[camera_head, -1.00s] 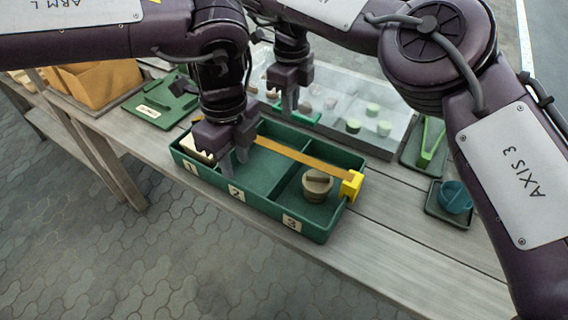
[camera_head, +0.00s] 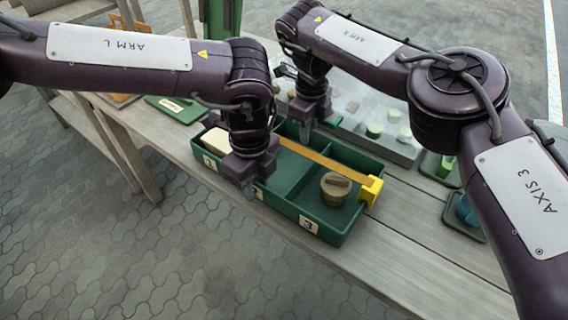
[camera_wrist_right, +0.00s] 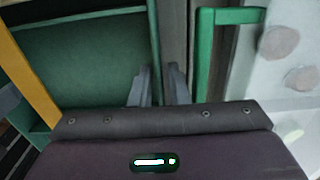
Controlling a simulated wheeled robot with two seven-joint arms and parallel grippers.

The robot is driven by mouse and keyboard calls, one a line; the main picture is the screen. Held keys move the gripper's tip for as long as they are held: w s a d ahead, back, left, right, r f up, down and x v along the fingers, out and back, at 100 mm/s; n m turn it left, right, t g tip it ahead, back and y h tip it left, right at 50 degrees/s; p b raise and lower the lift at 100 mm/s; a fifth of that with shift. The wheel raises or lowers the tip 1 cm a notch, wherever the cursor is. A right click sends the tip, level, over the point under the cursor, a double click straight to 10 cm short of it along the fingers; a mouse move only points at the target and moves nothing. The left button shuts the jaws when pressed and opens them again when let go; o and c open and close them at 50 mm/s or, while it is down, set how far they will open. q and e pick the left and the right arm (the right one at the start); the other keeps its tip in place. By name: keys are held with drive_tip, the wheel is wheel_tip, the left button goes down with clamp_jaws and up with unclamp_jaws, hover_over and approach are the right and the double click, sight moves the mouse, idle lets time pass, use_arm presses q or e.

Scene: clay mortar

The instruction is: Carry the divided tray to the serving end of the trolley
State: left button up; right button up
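My right gripper (camera_head: 305,134) is at the far long wall. In the right wrist view its fingers (camera_wrist_right: 162,86) stand apart around the rim, with a gap visible.
Behind the tray lies a clear case (camera_head: 345,95) with pale green and pinkish pieces. A blue cup (camera_head: 466,210) on a small tray and a green item stand to the right. A green board (camera_head: 176,108) lies to the left. Bare planks (camera_head: 425,240) show right of the tray.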

use_arm(q)
drive_tip(key=c, duration=0.4)
use_arm(e)
clamp_jaws()
use_arm(q)
clamp_jaws()
use_arm(e)
drive_tip(key=shift+r, duration=0.1)
idle(0.7)
